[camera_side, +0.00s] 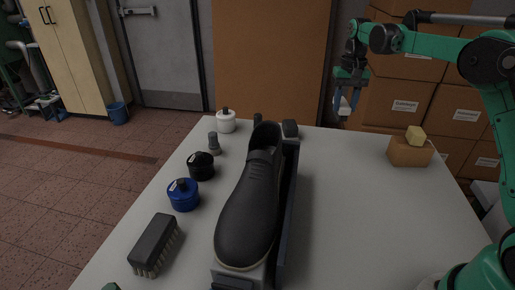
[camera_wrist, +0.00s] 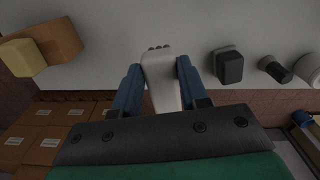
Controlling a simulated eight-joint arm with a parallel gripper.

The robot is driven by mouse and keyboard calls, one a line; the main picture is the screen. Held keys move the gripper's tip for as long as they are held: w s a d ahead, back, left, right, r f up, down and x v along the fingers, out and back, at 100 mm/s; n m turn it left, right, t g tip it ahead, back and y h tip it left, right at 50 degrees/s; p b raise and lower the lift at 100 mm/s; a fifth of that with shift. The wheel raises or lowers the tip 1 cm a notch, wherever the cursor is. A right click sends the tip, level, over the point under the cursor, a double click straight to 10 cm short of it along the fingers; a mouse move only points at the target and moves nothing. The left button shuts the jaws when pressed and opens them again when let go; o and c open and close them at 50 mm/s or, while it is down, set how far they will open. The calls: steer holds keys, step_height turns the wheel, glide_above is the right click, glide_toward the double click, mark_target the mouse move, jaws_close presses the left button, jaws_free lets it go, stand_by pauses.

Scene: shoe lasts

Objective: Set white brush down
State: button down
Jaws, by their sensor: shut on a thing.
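My gripper (camera_side: 346,99) is high at the back edge of the table, to the right of the shoe. In the wrist view its two blue fingers (camera_wrist: 157,88) are shut on the white brush (camera_wrist: 160,80), one on each side. The brush's far end shows small dark tufts. In the side view the brush is mostly hidden by the fingers, and I cannot tell whether it touches the table. The light grey table top (camera_side: 350,200) lies below and in front of the gripper.
A black shoe (camera_side: 250,205) stands on a holder mid-table. Left of it are a dark brush (camera_side: 154,243), blue jar (camera_side: 183,195), black jar (camera_side: 201,166) and white jar (camera_side: 226,121). A brown block with yellow sponge (camera_side: 416,136) sits right.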

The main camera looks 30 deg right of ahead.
steer(key=d+f, duration=0.1)
steer(key=f, duration=0.1)
steer(key=d+f+m, duration=0.1)
steer(key=f, duration=0.1)
steer(key=w+d+f+m, duration=0.1)
steer(key=f, duration=0.1)
steer(key=shift+d+f, duration=0.15)
steer(key=shift+f, duration=0.05)
steer(key=shift+s+f, duration=0.1)
steer(key=shift+f, duration=1.95)
steer(key=shift+c, duration=2.4)
jaws_free()
steer(key=shift+f, duration=0.1)
